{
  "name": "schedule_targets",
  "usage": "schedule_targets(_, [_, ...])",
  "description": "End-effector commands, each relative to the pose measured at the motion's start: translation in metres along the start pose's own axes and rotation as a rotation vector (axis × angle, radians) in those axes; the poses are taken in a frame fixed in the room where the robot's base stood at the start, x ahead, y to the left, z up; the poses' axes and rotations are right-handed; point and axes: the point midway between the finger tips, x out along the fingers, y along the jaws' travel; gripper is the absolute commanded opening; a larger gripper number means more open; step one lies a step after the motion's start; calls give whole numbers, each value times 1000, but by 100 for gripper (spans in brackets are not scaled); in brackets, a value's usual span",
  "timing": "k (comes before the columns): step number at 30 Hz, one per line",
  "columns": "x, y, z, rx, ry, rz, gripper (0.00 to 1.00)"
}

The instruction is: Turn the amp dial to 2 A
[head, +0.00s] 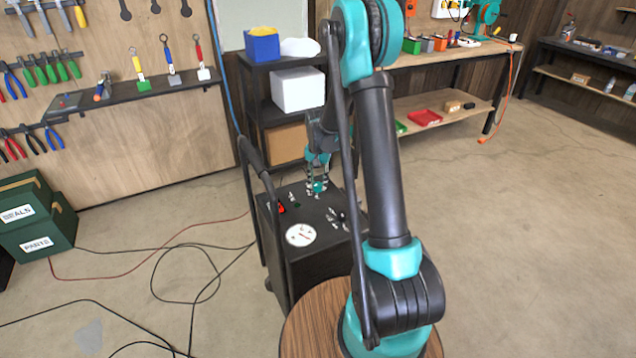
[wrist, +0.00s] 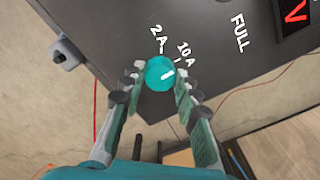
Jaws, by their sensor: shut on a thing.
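The amp dial (wrist: 158,82) is a round teal knob with a white pointer line, on the dark panel of the charger cart (wrist: 120,30). The line points up and right, toward the 10A label (wrist: 185,52); the 2A label (wrist: 158,38) is to the upper left. My gripper (wrist: 160,76) has its fingers on both sides of the dial and is shut on it. In the head view my gripper (head: 318,186) reaches down to the top of the black cart (head: 318,268).
The cart top carries a round white gauge (head: 300,235) and a red part (head: 281,209). Cables (head: 200,275) lie on the floor at left. A shelf rack (head: 262,110) stands behind.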

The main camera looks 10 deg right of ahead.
Motion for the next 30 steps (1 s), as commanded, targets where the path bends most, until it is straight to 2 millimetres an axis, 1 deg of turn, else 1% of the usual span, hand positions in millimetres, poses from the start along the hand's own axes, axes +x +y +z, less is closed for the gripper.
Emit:
schedule_targets(18, [0, 0, 0, -579, 1, 0, 2])
schedule_targets(24, [0, 0, 0, -739, 1, 0, 2])
schedule_targets(30, [0, 0, 0, -857, 1, 0, 2])
